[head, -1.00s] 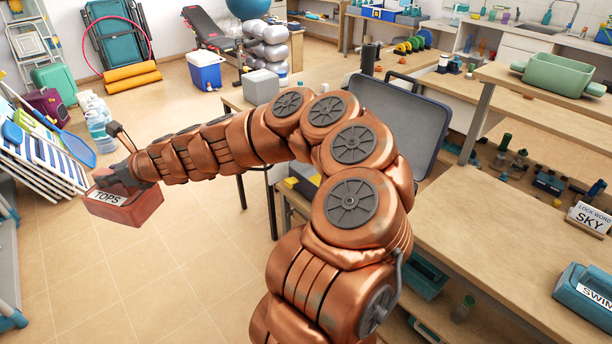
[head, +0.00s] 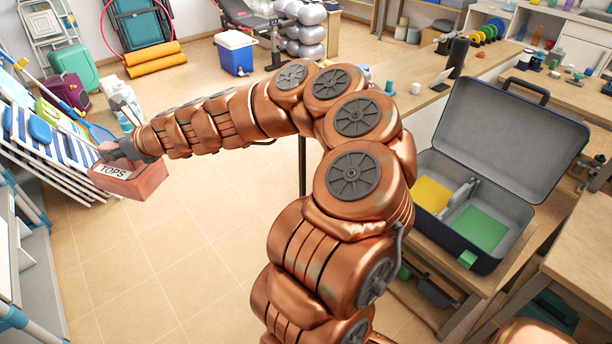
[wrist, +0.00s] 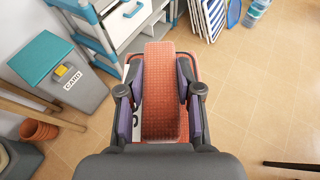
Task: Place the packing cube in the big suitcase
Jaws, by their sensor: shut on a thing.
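The packing cube is a red-orange soft box labelled "TOPS" (head: 135,181). My gripper (head: 118,150) is shut on it and holds it in the air over the tiled floor at the left. In the wrist view the packing cube (wrist: 160,95) sits between the two fingers, and its label is partly covered. The big suitcase (head: 505,140) is dark blue and stands open on a wooden bench at the right, lid up. Its grey inside has a yellow panel (head: 433,195) and a green panel (head: 480,228), with a divider between them. My arm stretches left, away from it.
Folded striped chairs (head: 45,135) lean at the left. A blue cooler (head: 236,55) stands at the back. Open floor lies beneath my arm.

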